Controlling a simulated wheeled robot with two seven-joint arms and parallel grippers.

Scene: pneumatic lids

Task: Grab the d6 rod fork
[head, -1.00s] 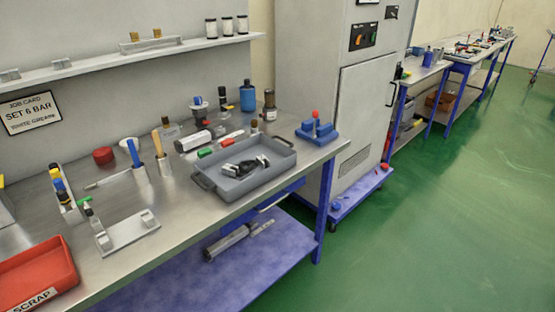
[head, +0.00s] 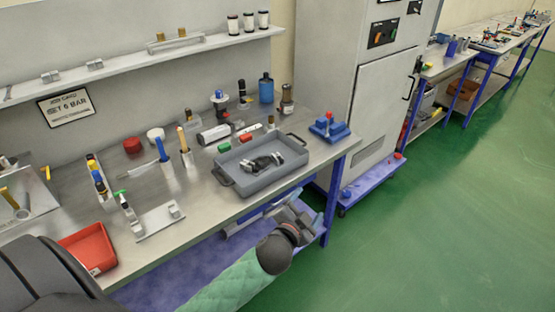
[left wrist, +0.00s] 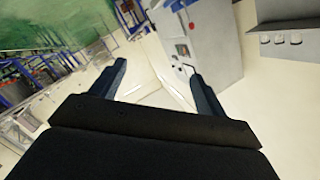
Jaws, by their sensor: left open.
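My left gripper (head: 305,222) hangs just off the front edge of the bench, below and to the right of the grey tray (head: 238,190). In the left wrist view its two fingers (left wrist: 158,70) stand wide apart with nothing between them. The tray, on the bench, holds dark and silvery metal parts (head: 262,163) lying close together. I cannot tell which of them, if any, is the d6 rod fork; they are too small to read. My right gripper is not in view.
The bench (head: 205,215) also carries a red bin (head: 88,250), a metal fixture (head: 157,220), tool holders, bottles and a blue block (head: 330,128). A grey cabinet (head: 370,100) stands behind its right end. Green floor to the right is clear.

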